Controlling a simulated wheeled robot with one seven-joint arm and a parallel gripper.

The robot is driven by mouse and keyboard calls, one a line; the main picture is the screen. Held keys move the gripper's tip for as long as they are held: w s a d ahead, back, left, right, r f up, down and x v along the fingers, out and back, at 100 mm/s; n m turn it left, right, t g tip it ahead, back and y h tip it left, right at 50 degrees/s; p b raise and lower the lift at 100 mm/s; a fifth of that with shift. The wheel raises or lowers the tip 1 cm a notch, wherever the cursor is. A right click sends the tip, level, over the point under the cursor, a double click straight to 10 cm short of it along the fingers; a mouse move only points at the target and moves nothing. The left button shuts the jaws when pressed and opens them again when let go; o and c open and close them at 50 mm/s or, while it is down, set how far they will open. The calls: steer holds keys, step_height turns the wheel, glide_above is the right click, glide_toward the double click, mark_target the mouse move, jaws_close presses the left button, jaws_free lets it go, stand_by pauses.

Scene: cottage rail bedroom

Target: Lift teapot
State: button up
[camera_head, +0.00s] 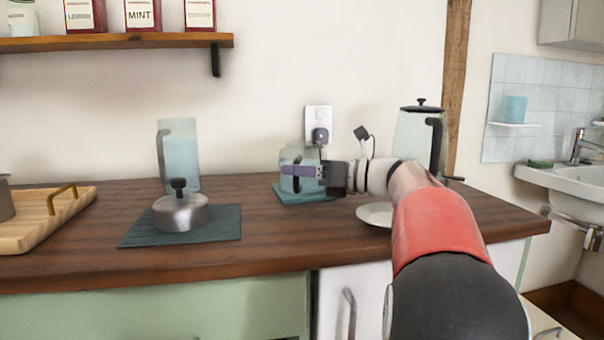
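My gripper (291,170) reaches in from the right over the counter, its purple finger part pointing left. It is in front of or against a pale teal see-through vessel (291,155) on a small blue mat (318,197); I cannot tell whether they touch or whether the fingers are open. My gripper hides much of this vessel. I cannot tell for certain which vessel is the teapot. A low silver pot (181,215) with a black knob sits on a dark teal mat (222,222) at left. A tall glass pot (410,135) with black lid and handle stands at right.
A pale blue glass jug (181,160) with a dark handle stands behind the silver pot. A wooden tray (40,228) is at far left. A white plate (375,214) lies below my arm. Canisters stand on a wall shelf (115,41). The counter between the mats is clear.

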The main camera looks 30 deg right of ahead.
steer(key=shift+w+a, duration=0.3)
steer(key=shift+w, duration=0.1)
steer(key=shift+c, duration=0.2)
jaws_close()
steer(key=shift+r, duration=0.2)
stand_by(0.8)
